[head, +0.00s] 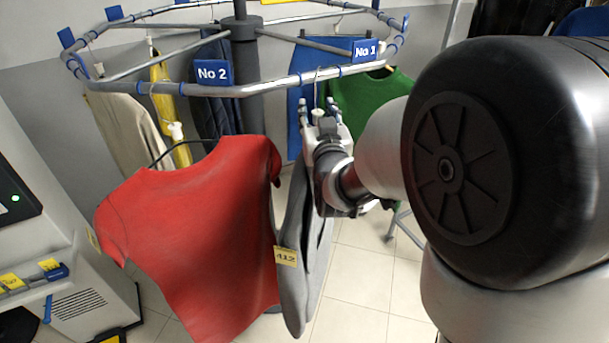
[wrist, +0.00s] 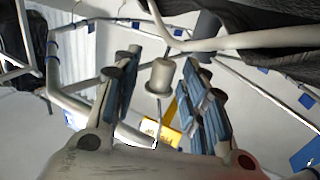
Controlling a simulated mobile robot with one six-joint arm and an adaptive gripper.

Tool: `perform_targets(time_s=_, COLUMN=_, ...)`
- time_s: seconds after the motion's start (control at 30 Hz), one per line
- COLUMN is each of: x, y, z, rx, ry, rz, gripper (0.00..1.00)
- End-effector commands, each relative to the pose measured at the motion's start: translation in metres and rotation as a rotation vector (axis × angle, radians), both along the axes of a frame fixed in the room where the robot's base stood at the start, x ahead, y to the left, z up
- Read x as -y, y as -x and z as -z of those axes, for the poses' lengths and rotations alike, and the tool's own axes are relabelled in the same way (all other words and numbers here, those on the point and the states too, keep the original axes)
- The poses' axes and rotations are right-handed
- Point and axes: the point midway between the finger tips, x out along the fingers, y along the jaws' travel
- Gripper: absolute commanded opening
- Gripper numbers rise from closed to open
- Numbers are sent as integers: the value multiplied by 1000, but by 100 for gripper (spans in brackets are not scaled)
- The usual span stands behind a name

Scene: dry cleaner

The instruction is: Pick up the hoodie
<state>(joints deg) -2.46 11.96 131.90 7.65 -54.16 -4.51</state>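A grey garment (head: 305,250), seemingly the hoodie, hangs from the round rail just right of a red shirt. It is seen nearly edge-on, and my gripper and arm hide part of its top. A yellow tag marked 412 (head: 286,256) is at its left edge. My gripper (head: 318,108) is at the top of its hanger, just below the rail. In the wrist view my gripper (wrist: 163,90) is open, its blue-padded fingers on either side of a grey hanger knob (wrist: 163,76). Gaps show between the knob and both fingers.
The round rail (head: 270,87) carries blue number signs. A red shirt (head: 200,235) hangs close on the left, and a green shirt (head: 362,103) hangs behind to the right. A grey counter or machine (head: 85,300) stands at the lower left. Tiled floor (head: 375,275) is clear at lower right.

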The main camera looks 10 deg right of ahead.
Motion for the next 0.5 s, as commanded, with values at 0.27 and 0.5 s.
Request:
perform_targets(time_s=0.27, x=0, y=0, z=0, rx=-1, ry=0, rz=0, gripper=31)
perform_targets(time_s=0.5, x=0, y=1, z=0, rx=-1, ry=0, rz=0, gripper=15)
